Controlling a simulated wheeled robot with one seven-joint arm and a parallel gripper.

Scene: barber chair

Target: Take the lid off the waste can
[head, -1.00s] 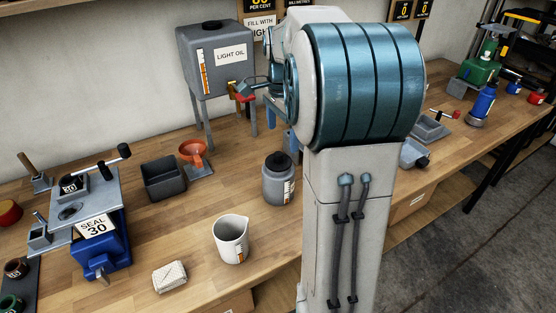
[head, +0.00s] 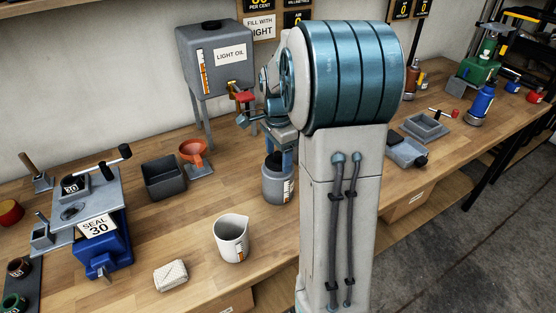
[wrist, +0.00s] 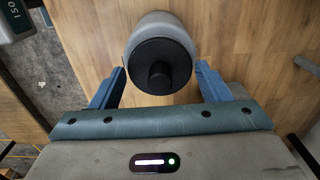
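The waste can appears to be the grey round can (head: 278,187) with a white scale label, standing upright on the bench in the head view. Its dark lid (head: 274,164) is on top, partly hidden by my gripper. In the wrist view the can's grey body (wrist: 161,20) shows behind the black round lid (wrist: 140,70), which has a raised knob (wrist: 160,75). My gripper (wrist: 160,72) is open, with one blue finger to each side of the lid and gaps between. In the head view my gripper (head: 280,155) is just above the can. Nothing is held.
A white beaker (head: 232,240) stands in front of the can. A dark open bin (head: 164,179) and an orange funnel (head: 194,152) are to its left. The light oil tank (head: 215,62) stands behind. Grey trays (head: 424,127) lie to the right.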

